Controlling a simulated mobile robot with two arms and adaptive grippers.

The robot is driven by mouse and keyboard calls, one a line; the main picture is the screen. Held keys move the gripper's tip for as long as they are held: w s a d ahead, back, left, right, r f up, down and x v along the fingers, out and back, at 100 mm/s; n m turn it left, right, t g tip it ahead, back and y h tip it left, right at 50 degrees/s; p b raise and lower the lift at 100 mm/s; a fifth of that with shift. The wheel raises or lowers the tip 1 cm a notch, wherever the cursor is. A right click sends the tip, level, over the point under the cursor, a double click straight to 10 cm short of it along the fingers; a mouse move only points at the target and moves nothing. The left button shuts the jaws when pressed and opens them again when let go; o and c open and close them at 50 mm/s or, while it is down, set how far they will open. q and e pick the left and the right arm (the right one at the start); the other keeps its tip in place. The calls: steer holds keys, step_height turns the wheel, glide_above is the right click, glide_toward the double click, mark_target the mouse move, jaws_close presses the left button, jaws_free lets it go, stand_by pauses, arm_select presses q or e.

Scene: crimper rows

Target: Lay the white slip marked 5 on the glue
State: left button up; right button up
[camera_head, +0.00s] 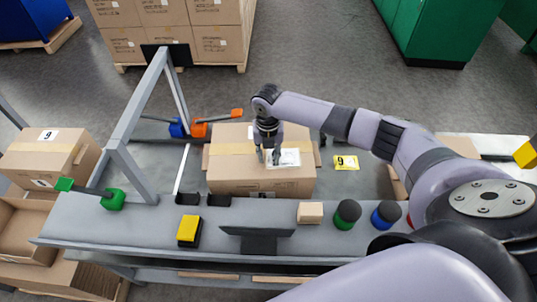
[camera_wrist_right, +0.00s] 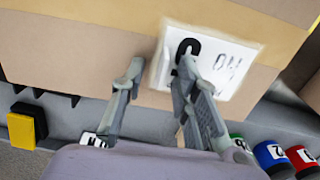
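A white slip (camera_head: 285,158) lies on top of the taped cardboard box (camera_head: 230,183) in the middle. In the right wrist view the slip (camera_wrist_right: 226,68) shows a bold black digit and smaller marks, tilted in view; I cannot read the digit surely as 5. My right gripper (camera_head: 268,158) points down over the box at the slip's left part. In the right wrist view its fingers (camera_wrist_right: 161,66) stand apart, the right one overlapping the slip; I cannot tell whether they touch it. No glue can be made out apart from the slip. My left gripper is not in view.
A yellow slip (camera_head: 346,162) lies right of the box. The front ledge carries a yellow-black block (camera_head: 189,231), a dark panel (camera_head: 258,235), a tan block (camera_head: 310,212) and green (camera_head: 347,215) and blue (camera_head: 386,215) cylinders. A grey frame (camera_head: 133,172) stands left.

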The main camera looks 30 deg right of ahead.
step_height(320, 180, up, 12)
stand_by(0.6)
steer(key=shift+a, duration=0.1)
